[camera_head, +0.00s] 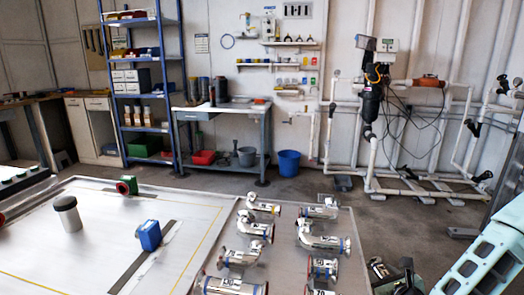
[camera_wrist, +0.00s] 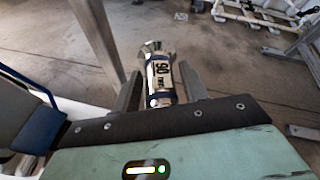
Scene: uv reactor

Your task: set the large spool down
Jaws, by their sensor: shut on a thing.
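My gripper (camera_wrist: 160,88) is shut on a metal spool (camera_wrist: 158,72) with a flared flange and a pale label with dark characters, held between the two grey fingers in the wrist view. The floor shows beneath and beyond it. In the head view, my gripper (camera_head: 402,280) is low at the right, just off the right edge of the grey table section (camera_head: 352,252).
Several metal pipe fittings (camera_head: 325,241) stand in two columns on the grey section. A blue bucket (camera_head: 289,163) and pipework stand behind.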

